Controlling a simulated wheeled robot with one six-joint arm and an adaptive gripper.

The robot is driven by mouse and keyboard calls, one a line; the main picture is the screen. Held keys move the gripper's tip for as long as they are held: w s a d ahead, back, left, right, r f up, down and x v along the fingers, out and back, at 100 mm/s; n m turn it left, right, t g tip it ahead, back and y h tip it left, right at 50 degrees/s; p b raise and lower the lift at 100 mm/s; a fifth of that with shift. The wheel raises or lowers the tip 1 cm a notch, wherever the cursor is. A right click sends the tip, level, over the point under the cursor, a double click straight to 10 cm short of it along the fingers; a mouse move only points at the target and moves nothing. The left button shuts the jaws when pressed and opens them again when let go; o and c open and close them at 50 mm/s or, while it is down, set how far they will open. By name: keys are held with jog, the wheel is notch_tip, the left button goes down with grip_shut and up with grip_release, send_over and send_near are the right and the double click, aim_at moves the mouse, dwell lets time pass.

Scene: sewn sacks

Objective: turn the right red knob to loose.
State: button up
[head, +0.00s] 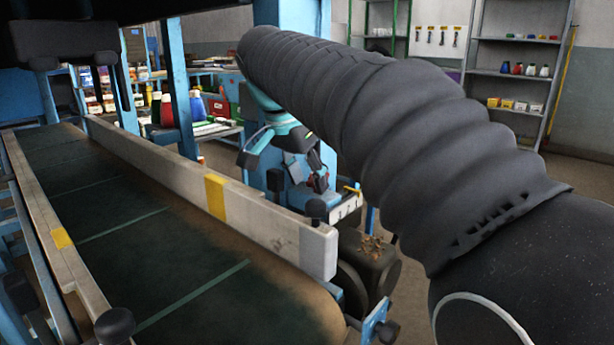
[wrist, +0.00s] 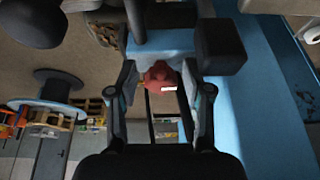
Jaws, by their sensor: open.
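A red knob (wrist: 160,74) with a white mark shows in the wrist view, in front of a blue surface. My gripper (wrist: 160,88) is open, with one finger on each side of the knob in the picture. Gaps show between the knob and both fingers; I cannot tell how deep the knob sits between the tips. In the head view my gripper (head: 318,172) is beside the blue post past the conveyor's end, partly behind my arm's black sleeve. I cannot make out the red knob in the head view.
A conveyor with a dark green belt (head: 110,215) and pale side rails (head: 270,230) fills the left. A small numbered plate (head: 345,206) and dark rollers (head: 370,265) are below my gripper. Shelves (head: 515,60) stand at the back right. A black block (wrist: 220,47) is close to the right finger.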

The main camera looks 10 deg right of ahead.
jog(key=shift+a, duration=0.1)
grip_shut()
jog(key=n, duration=0.2)
jog(key=s+d+n+t+y, duration=0.1)
jog(key=n, duration=0.1)
jog(key=shift+d+r+n, duration=0.1)
jog(key=shift+d+n, duration=0.1)
jog(key=shift+n, duration=0.1)
jog(key=n+y, duration=0.1)
jog(key=n, duration=0.1)
jog(key=d+n+y, duration=0.1)
jog(key=n, duration=0.1)
jog(key=shift+s+d+t, duration=0.1)
jog(key=shift+s+t, duration=0.05)
jog(key=shift+t, duration=0.25)
jog(key=n+y, duration=0.1)
jog(key=n, duration=0.1)
jog(key=d+n, duration=0.1)
jog(key=n, duration=0.2)
jog(key=shift+d+y+p, duration=0.15)
jog(key=shift+y+p, duration=0.2)
jog(key=shift+y, duration=0.05)
jog(key=n, duration=0.2)
jog(key=y, duration=0.1)
jog(key=shift+w+d+n+g, duration=0.25)
jog(key=shift+d+n+g, duration=0.05)
jog(key=shift+n, duration=0.1)
jog(key=shift+w+d+n+y, duration=0.1)
jog(key=shift+n+y, duration=0.2)
jog(key=shift+n, duration=0.5)
